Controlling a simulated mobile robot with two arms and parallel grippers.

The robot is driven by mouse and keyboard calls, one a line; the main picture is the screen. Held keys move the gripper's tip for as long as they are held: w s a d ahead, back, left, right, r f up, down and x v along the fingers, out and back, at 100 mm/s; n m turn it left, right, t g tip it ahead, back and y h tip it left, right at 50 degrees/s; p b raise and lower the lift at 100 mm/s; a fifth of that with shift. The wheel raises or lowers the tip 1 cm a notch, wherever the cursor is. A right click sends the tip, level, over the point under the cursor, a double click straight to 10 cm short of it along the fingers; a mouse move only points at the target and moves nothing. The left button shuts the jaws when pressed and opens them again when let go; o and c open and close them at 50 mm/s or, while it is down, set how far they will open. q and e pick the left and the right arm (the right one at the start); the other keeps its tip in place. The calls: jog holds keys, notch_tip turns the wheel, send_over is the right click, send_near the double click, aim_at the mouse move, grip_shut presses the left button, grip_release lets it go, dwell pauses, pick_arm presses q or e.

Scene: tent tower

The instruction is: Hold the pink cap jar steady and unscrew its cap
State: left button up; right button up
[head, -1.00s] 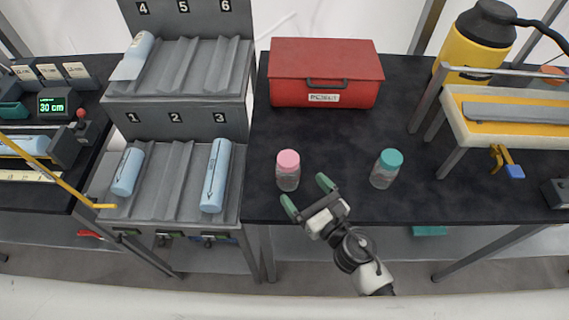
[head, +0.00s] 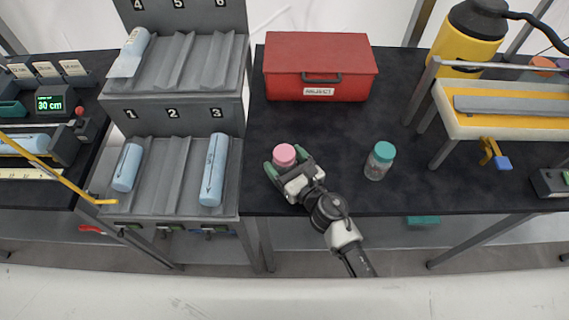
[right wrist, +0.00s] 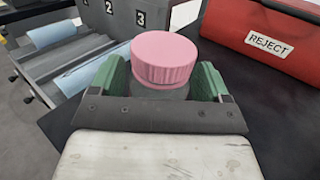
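The pink cap jar stands upright on the dark table, its pink cap (head: 284,154) on top. In the right wrist view the cap (right wrist: 165,58) sits between and slightly above the green fingers. My right gripper (head: 286,167) has its fingers on either side of the jar, below the cap. The gripper body hides most of the jar, and I cannot tell whether the fingers press on it. The right gripper also fills the right wrist view (right wrist: 164,84). My left gripper does not show.
A teal-capped jar (head: 380,161) stands to the right on the table. A red REJECT box (head: 318,68) lies behind. The grey numbered rack (head: 175,192) with blue rolls is to the left. A yellow-topped stand (head: 470,128) is at the right. The table between the jars is clear.

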aim_at(285, 153)
jog(key=c, duration=0.7)
jog(key=shift+o, duration=0.2)
jog(key=shift+r+p, duration=0.45)
jog(key=shift+r, duration=0.25)
notch_tip(285, 153, up, 3)
jog(key=shift+r+p, duration=0.1)
jog(key=shift+p, duration=0.95)
jog(key=s+d+r+p, duration=0.2)
jog(key=d+r, duration=0.4)
jog(key=d, duration=0.5)
jog(key=shift+s+d+r, duration=0.15)
jog(key=shift+s+r, duration=0.05)
jog(key=shift+s, duration=0.1)
